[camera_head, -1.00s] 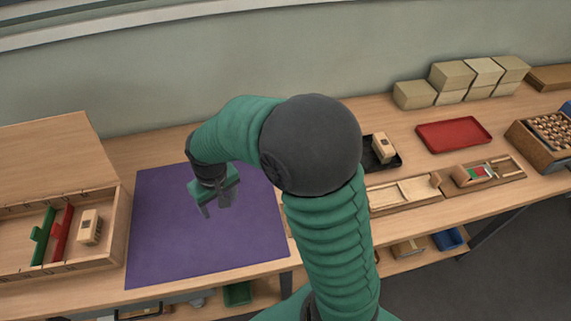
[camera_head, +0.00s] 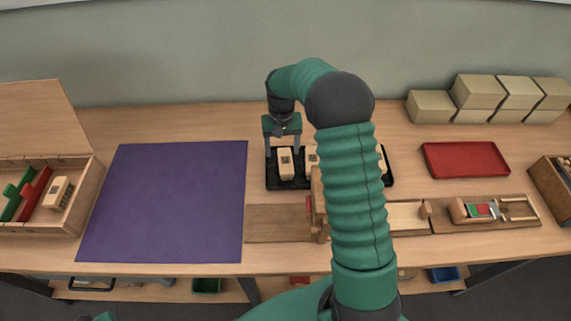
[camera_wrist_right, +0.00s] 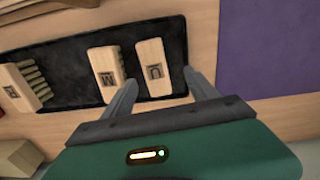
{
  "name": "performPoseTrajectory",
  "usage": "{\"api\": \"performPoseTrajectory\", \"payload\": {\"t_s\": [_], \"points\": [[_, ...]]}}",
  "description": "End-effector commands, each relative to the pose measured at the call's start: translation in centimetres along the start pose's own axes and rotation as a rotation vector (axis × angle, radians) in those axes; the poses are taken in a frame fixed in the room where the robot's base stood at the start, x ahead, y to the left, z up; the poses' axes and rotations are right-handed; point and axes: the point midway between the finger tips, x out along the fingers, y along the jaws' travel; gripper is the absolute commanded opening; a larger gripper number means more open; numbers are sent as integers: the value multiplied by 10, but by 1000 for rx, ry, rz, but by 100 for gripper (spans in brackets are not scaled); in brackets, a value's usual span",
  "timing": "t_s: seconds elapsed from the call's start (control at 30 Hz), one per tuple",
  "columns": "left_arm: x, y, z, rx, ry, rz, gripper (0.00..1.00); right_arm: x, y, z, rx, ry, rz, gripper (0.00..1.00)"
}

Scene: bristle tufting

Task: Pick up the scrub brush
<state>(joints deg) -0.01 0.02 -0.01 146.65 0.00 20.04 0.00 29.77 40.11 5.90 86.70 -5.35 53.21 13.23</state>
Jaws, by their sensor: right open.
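A black tray (camera_head: 272,177) on the table holds several pale wooden brush blocks. The leftmost block (camera_head: 287,165) lies under my right gripper (camera_head: 283,147), which is open and empty, with its fingers pointing down on either side of it. In the right wrist view that block, marked like a U (camera_wrist_right: 153,70), lies between the open fingers (camera_wrist_right: 160,84), apart from them. Beside it is a block marked like an M (camera_wrist_right: 107,72). A block with tan bristles (camera_wrist_right: 24,86) lies farther left. Which is the scrub brush I cannot tell. My left gripper is not in view.
A purple mat (camera_head: 165,200) lies clear left of the tray. An open wooden box (camera_head: 85,205) with another block stands at far left. A red tray (camera_head: 465,160) and stacked boxes (camera_head: 480,92) are right. My right arm hides part of the black tray and wooden fixture (camera_head: 275,222).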

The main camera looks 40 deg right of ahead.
Motion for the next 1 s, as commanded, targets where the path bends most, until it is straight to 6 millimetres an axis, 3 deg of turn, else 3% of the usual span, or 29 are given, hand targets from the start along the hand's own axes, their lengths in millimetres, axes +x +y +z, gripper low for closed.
{"api": "performPoseTrajectory", "payload": {"t_s": [0.43,0.73,1.0], "points": [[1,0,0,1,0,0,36,75,12,-6,4,-10,-10,67],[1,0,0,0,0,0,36,81,6,-4,1,-2,-5,67],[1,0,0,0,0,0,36,83,10,-5,2,-6,-9,32]]}}
